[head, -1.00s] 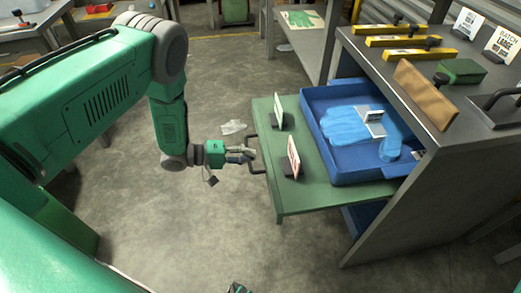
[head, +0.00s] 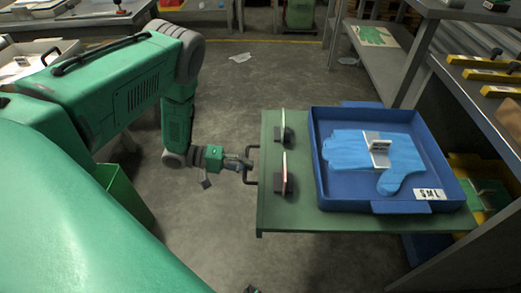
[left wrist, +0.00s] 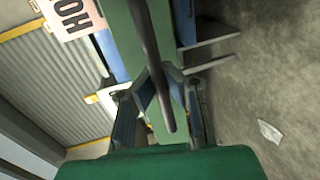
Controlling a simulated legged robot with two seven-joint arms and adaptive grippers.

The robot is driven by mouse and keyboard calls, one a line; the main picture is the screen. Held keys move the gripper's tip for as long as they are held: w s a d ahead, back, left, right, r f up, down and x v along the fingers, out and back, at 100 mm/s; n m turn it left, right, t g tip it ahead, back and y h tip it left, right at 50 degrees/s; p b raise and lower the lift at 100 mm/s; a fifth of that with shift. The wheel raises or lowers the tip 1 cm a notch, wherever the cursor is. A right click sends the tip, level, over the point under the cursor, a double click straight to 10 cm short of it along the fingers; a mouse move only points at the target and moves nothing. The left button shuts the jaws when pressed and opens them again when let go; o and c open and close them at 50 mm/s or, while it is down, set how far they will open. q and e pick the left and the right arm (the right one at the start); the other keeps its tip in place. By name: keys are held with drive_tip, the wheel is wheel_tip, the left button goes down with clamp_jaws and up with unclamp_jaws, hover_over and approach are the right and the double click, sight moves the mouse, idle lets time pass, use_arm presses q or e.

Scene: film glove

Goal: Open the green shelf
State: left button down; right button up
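The green shelf (head: 250,215) is a flat pull-out board, drawn far out to the left of the grey rack. Its dark bar handle (head: 249,178) is on its left edge and crosses the middle of the left wrist view (left wrist: 153,65). My left gripper (head: 244,164) is at the handle, its fingers closed in on both sides of the bar. A blue tray (head: 325,190) with blue gloves (head: 350,150) sits on the shelf, beside two small upright cards (head: 284,170). A small dark piece at the bottom edge (head: 251,289) seems to be my right gripper, mostly cut off.
The grey rack (head: 455,245) stands at right, with yellow-edged items (head: 480,75) on top. A yellow bin (head: 485,180) shows inside it. The floor (head: 220,235) left of and in front of the shelf is open. Another table stands behind (head: 385,65).

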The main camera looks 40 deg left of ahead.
use_arm(q)
drive_tip(key=shift+s+a+f, duration=0.3)
drive_tip(key=shift+s+a, duration=0.4)
drive_tip(key=shift+s, duration=0.05)
drive_tip(key=c, duration=1.6)
unclamp_jaws()
drive_tip(key=shift+w, duration=0.1)
drive_tip(key=shift+w+r, duration=0.1)
drive_tip(key=v, duration=1.2)
